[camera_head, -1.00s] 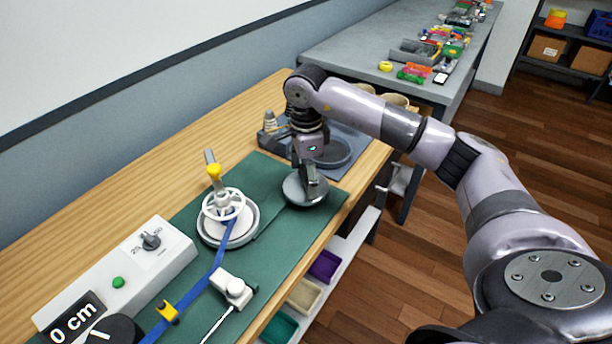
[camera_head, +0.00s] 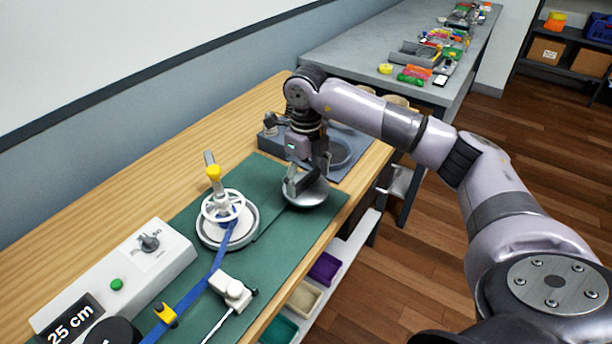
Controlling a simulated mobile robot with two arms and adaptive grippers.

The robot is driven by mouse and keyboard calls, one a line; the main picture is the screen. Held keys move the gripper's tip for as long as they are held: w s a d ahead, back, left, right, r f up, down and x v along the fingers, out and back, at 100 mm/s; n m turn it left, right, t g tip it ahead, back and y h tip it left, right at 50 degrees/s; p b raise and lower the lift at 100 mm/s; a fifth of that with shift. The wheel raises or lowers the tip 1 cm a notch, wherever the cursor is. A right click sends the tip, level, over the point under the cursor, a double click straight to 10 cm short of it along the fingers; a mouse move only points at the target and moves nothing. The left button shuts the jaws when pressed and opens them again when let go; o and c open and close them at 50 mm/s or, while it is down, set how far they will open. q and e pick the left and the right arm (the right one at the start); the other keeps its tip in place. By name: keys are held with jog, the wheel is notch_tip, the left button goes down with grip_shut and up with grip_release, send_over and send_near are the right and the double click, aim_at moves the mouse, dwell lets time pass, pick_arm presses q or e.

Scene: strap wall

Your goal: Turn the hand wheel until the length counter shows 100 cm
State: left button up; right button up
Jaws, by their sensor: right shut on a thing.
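The length counter (camera_head: 70,321) at the lower left reads 25 cm. My right gripper (camera_head: 300,184) points down at the grey round hand wheel (camera_head: 312,198) near the front edge of the green mat. It is shut on the hand wheel, but its fingers hide the exact part they hold. A blue strap (camera_head: 197,290) runs from a white spoked reel (camera_head: 222,207) toward the lower left, past a yellow clip (camera_head: 165,313). My left gripper is not in view.
A white control box (camera_head: 130,275) with a green button (camera_head: 117,284) and a dial (camera_head: 149,243) stands left of the reel. A white clamp-like part (camera_head: 231,288) with a rod lies on the green mat (camera_head: 262,262). Coloured bins (camera_head: 323,267) sit below the bench front.

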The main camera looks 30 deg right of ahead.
aim_at(306, 178)
jog(key=m, duration=0.6)
jog(key=shift+m, duration=0.3)
jog(key=m+p, duration=0.1)
jog(key=m, duration=0.5)
jog(key=shift+m, duration=0.4)
jog(key=o, duration=1.1)
jog(key=shift+o, duration=0.2)
jog(key=shift+r, duration=0.15)
notch_tip(306, 178, up, 12)
